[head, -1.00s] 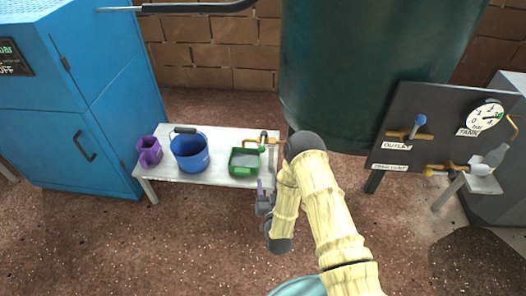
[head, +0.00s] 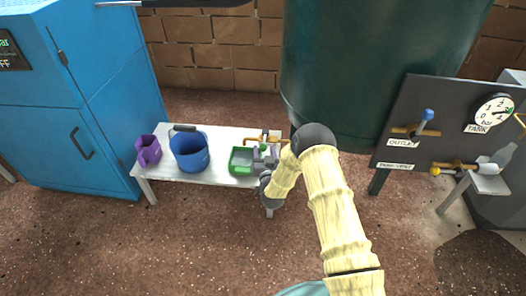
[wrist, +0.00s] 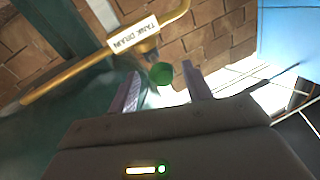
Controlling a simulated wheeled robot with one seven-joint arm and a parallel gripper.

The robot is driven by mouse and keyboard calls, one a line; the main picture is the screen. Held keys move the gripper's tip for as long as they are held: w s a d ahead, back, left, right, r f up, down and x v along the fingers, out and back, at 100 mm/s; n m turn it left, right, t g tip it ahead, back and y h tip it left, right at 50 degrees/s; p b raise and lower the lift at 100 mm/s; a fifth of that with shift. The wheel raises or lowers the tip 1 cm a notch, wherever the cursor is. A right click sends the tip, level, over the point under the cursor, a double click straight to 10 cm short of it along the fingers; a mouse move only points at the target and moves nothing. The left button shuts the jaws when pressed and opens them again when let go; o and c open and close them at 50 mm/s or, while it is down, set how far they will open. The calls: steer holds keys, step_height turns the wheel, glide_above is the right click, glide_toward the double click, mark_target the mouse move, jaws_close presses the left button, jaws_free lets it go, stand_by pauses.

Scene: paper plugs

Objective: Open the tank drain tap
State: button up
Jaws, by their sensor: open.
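The tank drain pipe is brass and carries a white "TANK DRAIN" label (wrist: 134,34) in the wrist view. Its brass pipe (wrist: 62,84) runs from lower left to upper right. A small round green piece (wrist: 162,74), seemingly the tap's handle, shows between my fingertips. My gripper (wrist: 162,71) is open, with one finger on each side of the green piece; I cannot tell whether they touch it. In the head view my gripper (head: 266,154) is over the right end of the bench, beside the brass pipe (head: 279,140), and hides most of the tap.
A white bench (head: 222,182) holds a green tray (head: 240,161), a blue bucket (head: 190,155) and a purple jug (head: 147,150). The dark green tank (head: 380,70) stands behind. A panel (head: 445,115) with other taps and a gauge is at right. A blue cabinet (head: 60,130) is at left.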

steer(key=shift+w, duration=0.95)
steer(key=shift+a, duration=0.1)
jaws_close()
steer(key=shift+r, duration=0.1)
steer(key=shift+y, duration=0.3)
